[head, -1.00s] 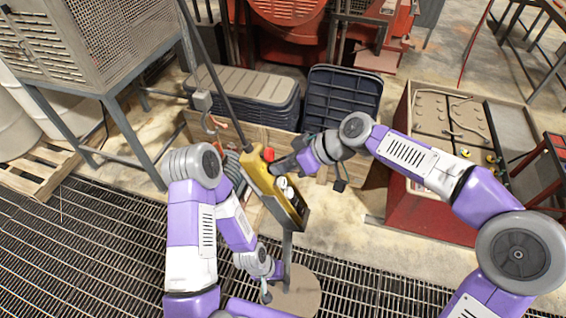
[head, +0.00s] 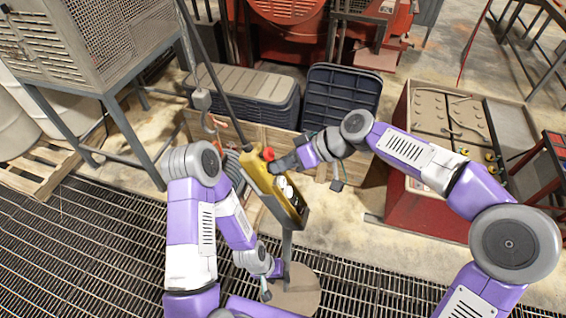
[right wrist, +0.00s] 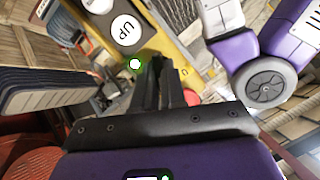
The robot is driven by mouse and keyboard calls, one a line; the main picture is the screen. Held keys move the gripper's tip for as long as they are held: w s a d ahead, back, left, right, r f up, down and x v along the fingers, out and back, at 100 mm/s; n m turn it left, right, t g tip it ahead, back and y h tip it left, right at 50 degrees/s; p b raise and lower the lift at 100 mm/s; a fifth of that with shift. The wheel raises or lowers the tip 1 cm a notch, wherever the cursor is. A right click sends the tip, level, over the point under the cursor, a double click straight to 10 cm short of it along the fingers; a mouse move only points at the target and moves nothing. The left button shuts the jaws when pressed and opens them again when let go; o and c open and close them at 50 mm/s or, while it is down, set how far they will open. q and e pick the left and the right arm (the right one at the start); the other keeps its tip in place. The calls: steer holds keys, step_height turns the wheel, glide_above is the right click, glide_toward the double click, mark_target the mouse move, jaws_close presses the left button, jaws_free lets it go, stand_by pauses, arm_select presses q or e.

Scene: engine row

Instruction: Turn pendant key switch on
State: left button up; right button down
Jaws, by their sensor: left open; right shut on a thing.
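The yellow pendant (head: 264,182) stands tilted on a post in the head view, with a red button (head: 268,154) near its top and white buttons (head: 284,187) below. In the right wrist view the pendant's yellow face (right wrist: 168,45) shows a white UP button (right wrist: 126,30) and a lit green lamp (right wrist: 135,64). My right gripper (head: 274,166) is at the pendant face beside the red button. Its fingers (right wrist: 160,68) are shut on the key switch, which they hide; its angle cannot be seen. My left gripper (head: 267,292) is open, low by the post's round base.
A grey hook (head: 209,122) hangs left of the pendant. A wooden crate with dark lids (head: 250,88) and a dark tray (head: 341,98) stand behind. A red-sided crate (head: 410,212) is at the right. Grating (head: 90,250) covers the floor in front.

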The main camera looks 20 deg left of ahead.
steer(key=c, duration=1.2)
jaws_free()
steer(key=shift+a, duration=0.1)
steer(key=s+v, duration=0.1)
steer(key=v, duration=0.6)
steer(key=shift+w+d+b, duration=0.25)
steer(key=shift+w+b, duration=0.1)
steer(key=shift+w, duration=0.1)
